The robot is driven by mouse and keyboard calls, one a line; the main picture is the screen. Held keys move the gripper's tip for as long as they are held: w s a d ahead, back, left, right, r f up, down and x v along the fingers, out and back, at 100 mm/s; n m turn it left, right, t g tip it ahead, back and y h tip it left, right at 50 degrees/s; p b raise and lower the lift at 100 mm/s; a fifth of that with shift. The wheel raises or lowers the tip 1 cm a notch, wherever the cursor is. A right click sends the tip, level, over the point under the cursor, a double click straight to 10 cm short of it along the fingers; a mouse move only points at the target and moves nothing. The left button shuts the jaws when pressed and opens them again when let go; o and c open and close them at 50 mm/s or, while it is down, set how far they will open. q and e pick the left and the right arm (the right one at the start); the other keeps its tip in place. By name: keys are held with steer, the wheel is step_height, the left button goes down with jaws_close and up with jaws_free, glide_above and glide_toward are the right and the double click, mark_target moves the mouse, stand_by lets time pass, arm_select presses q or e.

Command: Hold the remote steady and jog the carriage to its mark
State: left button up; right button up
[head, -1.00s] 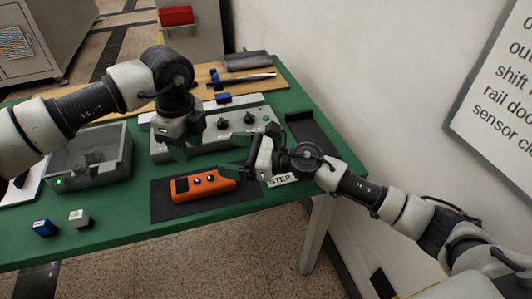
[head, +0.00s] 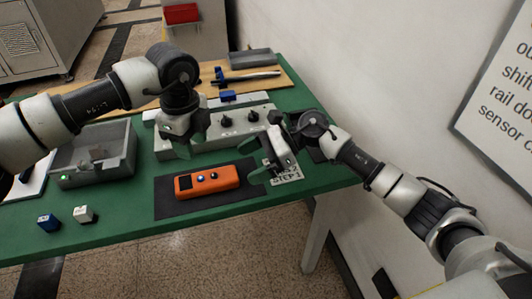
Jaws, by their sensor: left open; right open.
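The orange remote (head: 222,178) lies on a dark mat (head: 175,208) near the front of the green table, its small screen and buttons facing up. My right gripper (head: 258,162) is open and empty, just right of the remote and apart from it, over the mat's right edge. My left gripper (head: 186,143) is open, pointing down at the front of the grey control box (head: 208,145), behind the remote; its arm hides part of the box.
A card marked STEP (head: 288,180) lies by my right gripper. A grey tray (head: 95,176) with a green light stands left. A blue cube (head: 47,223) and a white cube (head: 83,214) lie at front left. The wall is close on the right.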

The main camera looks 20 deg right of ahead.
mark_target(230, 173)
steer(key=x, duration=0.6)
steer(key=shift+a, duration=0.15)
steer(key=c, duration=1.2)
